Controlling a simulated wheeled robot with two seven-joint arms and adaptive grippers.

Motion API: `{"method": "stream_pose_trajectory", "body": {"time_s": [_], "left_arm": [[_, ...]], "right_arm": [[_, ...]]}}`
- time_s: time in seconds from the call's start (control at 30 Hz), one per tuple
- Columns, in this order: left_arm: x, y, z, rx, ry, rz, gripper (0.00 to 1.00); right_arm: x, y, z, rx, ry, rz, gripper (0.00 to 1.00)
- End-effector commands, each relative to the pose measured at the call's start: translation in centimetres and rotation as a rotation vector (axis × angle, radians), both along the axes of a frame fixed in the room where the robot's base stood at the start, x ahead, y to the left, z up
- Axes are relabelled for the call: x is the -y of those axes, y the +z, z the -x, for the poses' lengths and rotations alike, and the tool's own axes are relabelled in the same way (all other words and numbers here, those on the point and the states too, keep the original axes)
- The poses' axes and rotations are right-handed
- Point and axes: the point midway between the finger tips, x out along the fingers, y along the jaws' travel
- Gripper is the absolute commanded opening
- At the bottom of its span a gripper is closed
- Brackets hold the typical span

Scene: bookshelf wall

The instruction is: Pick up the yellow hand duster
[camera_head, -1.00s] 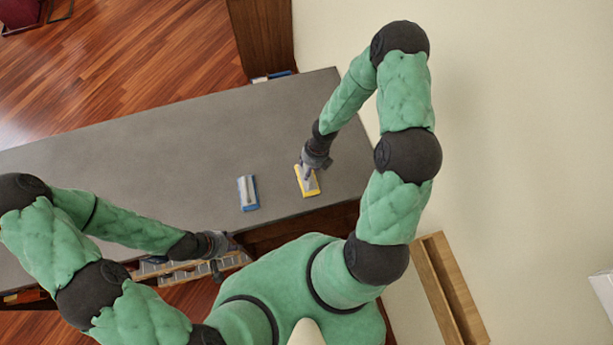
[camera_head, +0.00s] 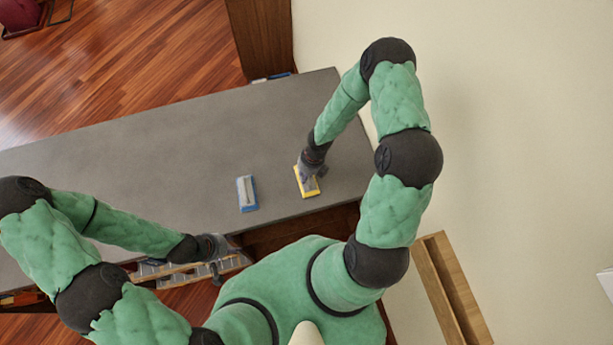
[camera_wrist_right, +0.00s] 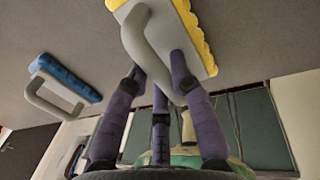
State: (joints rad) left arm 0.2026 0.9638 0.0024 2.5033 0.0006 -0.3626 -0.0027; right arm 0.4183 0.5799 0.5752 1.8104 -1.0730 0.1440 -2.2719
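The yellow hand duster (camera_head: 311,194) lies on the grey tabletop near its front right edge. In the right wrist view it is a grey plate with a yellow pad (camera_wrist_right: 206,44) and a raised grey loop handle. My right gripper (camera_head: 309,176) is directly over the duster. In the right wrist view its purple fingers (camera_wrist_right: 158,78) are spread on both sides of the handle's near end, with no clear grip on it. My left gripper (camera_head: 228,258) is off the table's front edge, beside a wooden-framed rack; its fingers are too small to read.
A blue hand duster (camera_head: 247,193) lies to the left of the yellow one on the grey table (camera_head: 150,150), and it also shows in the right wrist view (camera_wrist_right: 68,78). The wooden-framed rack (camera_head: 190,270) stands by the table's front edge. The table's far middle is clear.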

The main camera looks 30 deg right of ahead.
Motion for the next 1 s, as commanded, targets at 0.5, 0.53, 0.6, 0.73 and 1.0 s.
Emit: {"method": "stream_pose_trajectory", "body": {"time_s": [0.5, 0.53, 0.6, 0.73, 1.0], "left_arm": [[0.0, 0.1, 0.0, 0.000, 0.000, 0.000, 0.40], [0.0, 0.2, 0.0, 0.000, 0.000, 0.000, 0.40], [0.0, 0.3, 0.0, 0.000, 0.000, 0.000, 0.40], [0.0, 0.7, 0.0, 0.000, 0.000, 0.000, 0.40], [0.0, 0.0, 0.0, 0.000, 0.000, 0.000, 0.40]], "right_arm": [[0.0, 0.7, 0.0, 0.001, 0.000, 0.000, 0.00], [0.0, 0.9, 0.0, 0.001, 0.000, 0.000, 0.00], [0.0, 1.4, 0.0, 0.001, -0.001, 0.000, 0.00], [0.0, 3.1, -0.1, 0.001, 0.001, 0.000, 0.00], [-2.0, 6.7, 2.2, 0.003, 0.004, 0.001, 0.00]]}}
